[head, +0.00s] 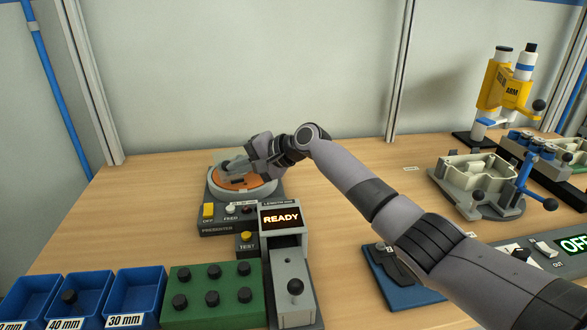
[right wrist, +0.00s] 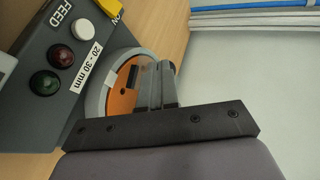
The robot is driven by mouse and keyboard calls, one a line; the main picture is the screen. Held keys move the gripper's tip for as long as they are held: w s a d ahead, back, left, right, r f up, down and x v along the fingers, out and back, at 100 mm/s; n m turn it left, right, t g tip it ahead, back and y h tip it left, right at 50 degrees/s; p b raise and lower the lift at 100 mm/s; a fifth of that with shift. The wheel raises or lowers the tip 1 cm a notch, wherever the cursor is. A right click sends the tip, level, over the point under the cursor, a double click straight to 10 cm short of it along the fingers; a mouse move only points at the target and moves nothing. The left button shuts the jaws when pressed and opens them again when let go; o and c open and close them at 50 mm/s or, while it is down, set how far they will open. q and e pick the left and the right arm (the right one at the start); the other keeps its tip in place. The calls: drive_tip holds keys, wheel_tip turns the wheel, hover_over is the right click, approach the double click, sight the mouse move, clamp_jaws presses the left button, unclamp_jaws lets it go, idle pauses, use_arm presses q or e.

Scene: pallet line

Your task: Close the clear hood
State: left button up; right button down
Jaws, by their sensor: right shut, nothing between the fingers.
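The presenter (head: 210,223) stands at the back left of the bench, with a round orange dish (head: 232,184) in a grey rim on top. In the right wrist view the fingers (right wrist: 163,80) lie across the right part of the orange dish (right wrist: 122,101). I cannot tell whether they touch it. My left gripper is not in view.
A test unit (head: 289,268) reading READY stands in front of the presenter. A green block (head: 213,296) with black knobs and blue bins (head: 137,290) are at the front left. A fixture (head: 478,185) and a yellow press (head: 500,90) stand at the right. The bench left of the presenter is clear.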

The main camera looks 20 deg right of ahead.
sight(223, 164)
drive_tip(key=shift+w+a, duration=0.95)
drive_tip(key=shift+a, duration=0.15)
drive_tip(key=shift+w+a+m+t+h+p, duration=0.3)
drive_tip(key=shift+w+a+m+t+h, duration=0.2)
drive_tip(key=shift+w+m, duration=0.15)
drive_tip(key=shift+w+r, duration=0.1)
drive_tip(key=shift+r, duration=0.2)
